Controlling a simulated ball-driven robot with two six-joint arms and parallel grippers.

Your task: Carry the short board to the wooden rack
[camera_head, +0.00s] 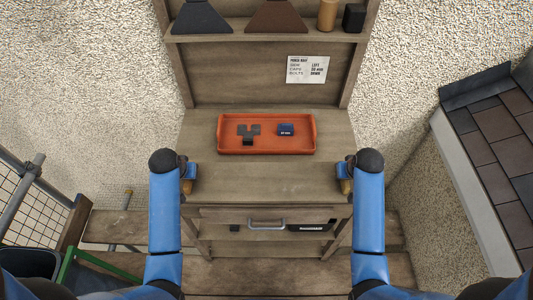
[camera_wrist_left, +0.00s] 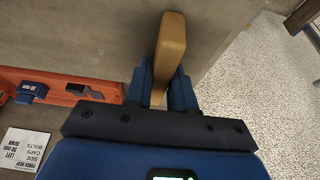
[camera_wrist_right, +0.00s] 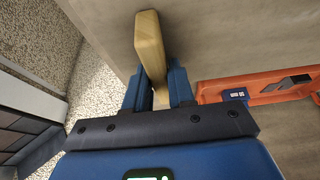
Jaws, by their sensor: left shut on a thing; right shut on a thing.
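The wooden rack (camera_head: 250,182) stands straight ahead in the head view, with a worktop, an upper shelf and a lower shelf. My left gripper (camera_head: 188,178) is at the worktop's left side, shut on a light wooden bar (camera_wrist_left: 171,45). My right gripper (camera_head: 345,178) is at the right side, shut on a similar wooden bar (camera_wrist_right: 150,45). In both wrist views the bar stands out past the fingertips beside the rack's surface. I cannot tell whether the bars are handles or parts of one piece. No separate short board can be clearly picked out.
An orange tray (camera_head: 222,147) on the worktop holds a dark bracket (camera_head: 249,132) and a blue box (camera_head: 286,130). A paper note (camera_head: 308,70) is on the back panel. Scaffold tubing (camera_head: 22,192) is at left, a tiled roof (camera_head: 500,150) at right. Planks (camera_head: 110,226) lie low down.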

